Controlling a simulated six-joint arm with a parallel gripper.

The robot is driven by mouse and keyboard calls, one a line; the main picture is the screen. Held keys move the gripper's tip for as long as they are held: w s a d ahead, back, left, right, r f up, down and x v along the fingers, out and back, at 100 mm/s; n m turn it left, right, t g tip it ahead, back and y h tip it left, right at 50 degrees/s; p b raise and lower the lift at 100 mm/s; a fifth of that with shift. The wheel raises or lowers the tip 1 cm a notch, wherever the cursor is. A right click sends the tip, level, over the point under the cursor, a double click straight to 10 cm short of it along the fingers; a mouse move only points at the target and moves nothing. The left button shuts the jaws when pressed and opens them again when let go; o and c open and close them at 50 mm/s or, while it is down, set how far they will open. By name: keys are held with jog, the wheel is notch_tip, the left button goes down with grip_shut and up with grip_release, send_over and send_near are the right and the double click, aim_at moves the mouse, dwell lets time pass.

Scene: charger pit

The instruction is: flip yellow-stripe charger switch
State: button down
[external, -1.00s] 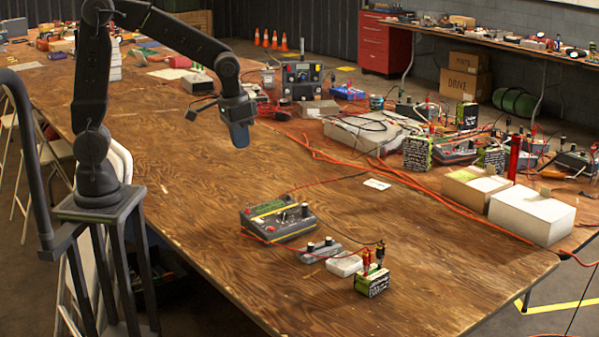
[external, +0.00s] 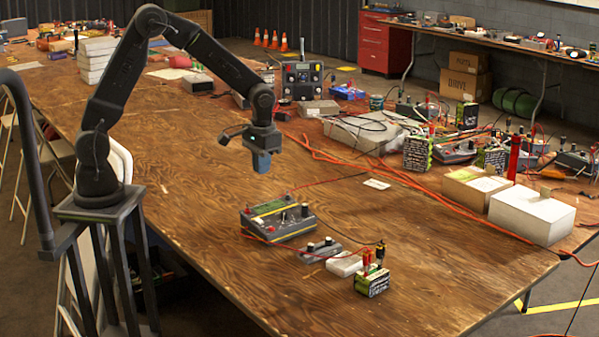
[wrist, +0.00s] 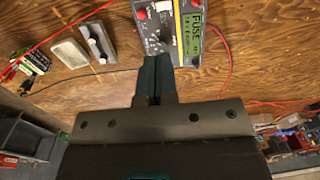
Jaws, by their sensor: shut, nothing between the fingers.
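The yellow-stripe charger (external: 278,221) is a grey box with a yellow stripe, a green label and red parts, lying on the wooden table. Small switches and knobs show on its top, too small to tell their positions. In the wrist view the charger (wrist: 168,30) is at the top centre, its "FUSE" label at right. My gripper (external: 261,162) is shut and empty, pointing down in the air above and behind the charger, apart from it. In the wrist view my gripper's fingertips (wrist: 156,62) lie together just below the charger's edge and cover part of the view.
A grey block with black knobs (external: 319,250), a white block (external: 344,265) and a green-black battery (external: 372,282) with red leads stand right of the charger. Orange cords (external: 400,183) cross the table. Bare wood lies left of the charger.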

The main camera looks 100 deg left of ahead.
aim_at(261, 221)
jog(key=f, duration=1.3)
jog(key=shift+s+a+f, duration=0.25)
jog(key=shift+s+f, duration=0.05)
jog(key=shift+s, duration=0.05)
